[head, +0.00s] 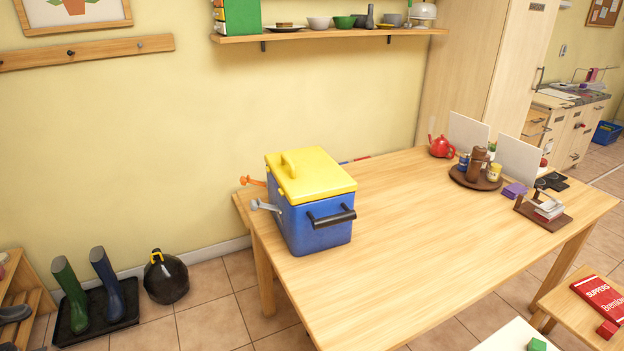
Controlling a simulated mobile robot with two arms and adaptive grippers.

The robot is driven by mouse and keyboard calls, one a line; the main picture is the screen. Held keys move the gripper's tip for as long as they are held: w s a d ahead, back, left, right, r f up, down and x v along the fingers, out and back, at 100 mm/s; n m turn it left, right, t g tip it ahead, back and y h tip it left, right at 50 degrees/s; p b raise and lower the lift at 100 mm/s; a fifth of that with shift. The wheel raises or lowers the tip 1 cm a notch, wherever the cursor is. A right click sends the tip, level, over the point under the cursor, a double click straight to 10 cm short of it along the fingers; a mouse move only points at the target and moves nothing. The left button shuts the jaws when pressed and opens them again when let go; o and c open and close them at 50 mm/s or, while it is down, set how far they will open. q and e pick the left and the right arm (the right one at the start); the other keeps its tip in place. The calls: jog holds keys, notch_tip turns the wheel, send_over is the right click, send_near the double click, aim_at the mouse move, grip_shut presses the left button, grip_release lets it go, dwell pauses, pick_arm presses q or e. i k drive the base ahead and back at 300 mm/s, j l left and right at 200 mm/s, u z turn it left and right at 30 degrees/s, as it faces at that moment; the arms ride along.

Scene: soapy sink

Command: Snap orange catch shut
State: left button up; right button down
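A blue box (311,224) with a yellow lid (318,178) stands on the left end of the wooden table (400,256). The lid sits down on the box. An orange catch (254,181) sticks out to the left from the box's left side, near the back, and stands away from the wall. A grey catch (265,206) sticks out on the same side, nearer the front. A black handle (332,218) is on the front face. Neither of my grippers shows in the head view.
A red teapot (441,147), a round tray (474,183) with jars and a napkin holder (543,211) stand at the table's right. The table's middle is clear. Boots (107,284) and a dark round jug (166,278) are on the floor at left.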

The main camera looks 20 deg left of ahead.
aim_at(244, 181)
jog(key=i+j+z, duration=0.15)
jog(key=j+z, duration=0.25)
jog(key=j, duration=0.15)
jog(key=j+z, duration=0.45)
jog(key=j, duration=0.15)
jog(key=j+z, duration=0.4)
jog(key=j, duration=0.2)
